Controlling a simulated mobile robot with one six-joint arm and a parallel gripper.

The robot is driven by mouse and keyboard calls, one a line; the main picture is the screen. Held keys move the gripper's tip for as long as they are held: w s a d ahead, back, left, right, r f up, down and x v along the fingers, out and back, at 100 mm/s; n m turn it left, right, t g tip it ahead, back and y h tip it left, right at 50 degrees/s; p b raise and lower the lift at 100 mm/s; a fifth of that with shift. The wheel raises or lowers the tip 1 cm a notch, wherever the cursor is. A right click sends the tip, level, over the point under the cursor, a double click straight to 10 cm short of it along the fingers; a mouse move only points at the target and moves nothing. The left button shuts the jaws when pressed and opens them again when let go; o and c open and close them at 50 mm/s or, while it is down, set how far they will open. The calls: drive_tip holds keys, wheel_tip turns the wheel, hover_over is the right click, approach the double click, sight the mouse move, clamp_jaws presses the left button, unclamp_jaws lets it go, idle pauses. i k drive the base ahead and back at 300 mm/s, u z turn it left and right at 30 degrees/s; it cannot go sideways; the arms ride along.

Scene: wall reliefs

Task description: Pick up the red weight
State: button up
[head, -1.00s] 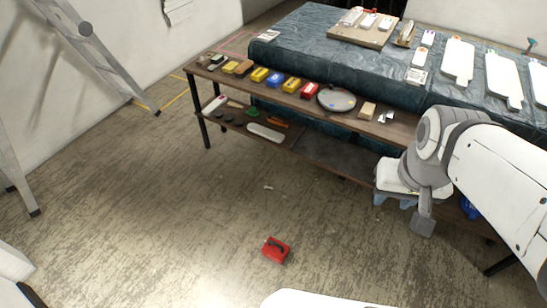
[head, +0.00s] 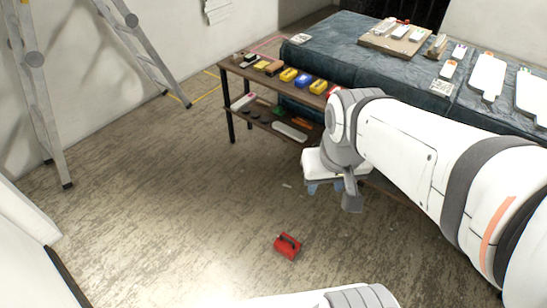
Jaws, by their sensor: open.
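The red weight (head: 288,246) lies on the floor in the lower middle of the head view. It is a small red block with a dark handle on its top side. My gripper (head: 335,190) hangs from the arm above and to the right of the weight in the picture, near the front of the shelf table. It is apart from the weight and holds nothing that I can see. Its fingers are small and partly hidden by the wrist.
A wooden shelf table (head: 240,75) with yellow and blue blocks stands behind, beside a table with a blue-grey cloth (head: 340,52). A metal ladder (head: 40,100) stands at the left. The floor around the weight is clear.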

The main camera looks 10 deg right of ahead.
sight(285, 244)
drive_tip(key=z, duration=1.85)
drive_tip(key=i, duration=1.45)
drive_tip(key=u, duration=2.3)
